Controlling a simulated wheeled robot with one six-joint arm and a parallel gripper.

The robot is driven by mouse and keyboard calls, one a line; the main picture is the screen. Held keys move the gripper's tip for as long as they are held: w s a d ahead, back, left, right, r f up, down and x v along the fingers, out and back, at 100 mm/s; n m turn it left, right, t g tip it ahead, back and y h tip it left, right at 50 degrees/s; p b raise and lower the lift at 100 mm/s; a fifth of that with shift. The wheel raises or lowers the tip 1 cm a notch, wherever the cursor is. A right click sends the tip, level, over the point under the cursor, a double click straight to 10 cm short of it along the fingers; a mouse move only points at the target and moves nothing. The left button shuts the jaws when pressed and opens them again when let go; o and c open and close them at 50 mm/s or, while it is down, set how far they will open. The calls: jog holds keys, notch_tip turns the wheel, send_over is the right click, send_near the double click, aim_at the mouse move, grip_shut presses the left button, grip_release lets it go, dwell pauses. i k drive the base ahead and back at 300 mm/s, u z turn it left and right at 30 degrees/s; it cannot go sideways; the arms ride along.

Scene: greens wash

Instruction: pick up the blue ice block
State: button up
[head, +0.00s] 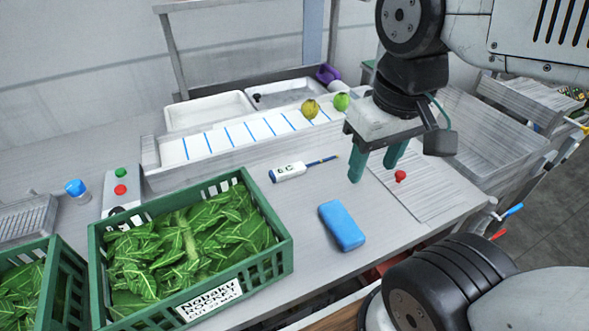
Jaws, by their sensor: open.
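The blue ice block (342,226) lies flat on the grey worktop, right of the large green crate and near the table's front edge. My gripper (374,170) has two green fingers pointing down, spread apart with nothing between them. It is above and to the right of the block in the picture, apart from it. The block is fully in view.
A green crate (282,258) of rocket leaves stands left of the block, with another crate (70,262) further left. A white probe (288,172) lies behind the block. A small red item (400,176) sits right of the fingers. Worktop around the block is clear.

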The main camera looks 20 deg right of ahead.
aim_at(347, 234)
jog(key=k, duration=0.5)
jog(key=z, duration=2.75)
jog(key=k, duration=1.45)
jog(key=u, duration=1)
